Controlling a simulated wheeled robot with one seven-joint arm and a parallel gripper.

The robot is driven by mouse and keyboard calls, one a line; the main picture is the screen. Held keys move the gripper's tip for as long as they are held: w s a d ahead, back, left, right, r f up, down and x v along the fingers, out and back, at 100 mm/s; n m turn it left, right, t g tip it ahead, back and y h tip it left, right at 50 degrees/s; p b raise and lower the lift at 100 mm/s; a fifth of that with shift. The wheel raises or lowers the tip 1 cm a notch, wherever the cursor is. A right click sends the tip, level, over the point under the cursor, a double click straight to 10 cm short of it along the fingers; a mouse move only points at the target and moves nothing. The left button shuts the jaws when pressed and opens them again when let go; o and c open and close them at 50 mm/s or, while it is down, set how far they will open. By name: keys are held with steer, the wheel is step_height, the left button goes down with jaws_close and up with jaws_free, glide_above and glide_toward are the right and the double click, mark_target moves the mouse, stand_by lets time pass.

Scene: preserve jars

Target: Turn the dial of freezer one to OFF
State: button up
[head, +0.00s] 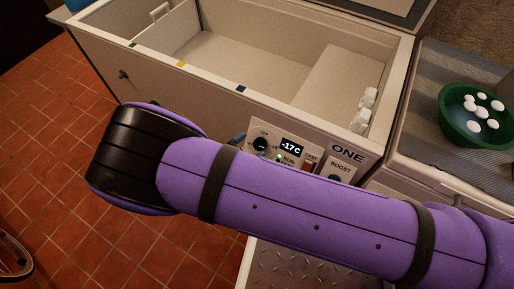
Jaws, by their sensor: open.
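Freezer one (185,97) is a white chest freezer standing open, marked ONE on its front panel (347,153). Its dial (260,144) is a dark round knob with a pale pointer line, at the panel's left end. The arm covers the lower part of the dial's scale, and I cannot read its setting or see an OFF mark. The display (291,147) reads -17C, with a green light by RUN below it. My purple arm crosses in front of the panel and hides my gripper. A small bluish piece (239,137) shows left of the dial; I cannot tell what it is.
A BOOST control (336,178) and a red FAST switch (308,166) sit right of the dial. White items (367,98) lie inside the freezer. A green bowl (477,140) with white pieces stands on the right-hand surface. Red tiled floor (50,125) is open at left.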

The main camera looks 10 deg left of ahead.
steer(key=s+a+f+n+t+y, duration=0.1)
steer(key=s+f+n+t+y, duration=0.4)
steer(key=f, duration=0.4)
steer(key=shift+n+g+h, duration=0.3)
steer(key=shift+g+h, duration=0.2)
steer(key=shift+g, duration=0.2)
steer(key=x, duration=1)
steer(key=shift+w, duration=0.3)
steer(key=shift+c, duration=0.4)
steer(key=c, duration=0.8)
steer(key=shift+c, duration=0.2)
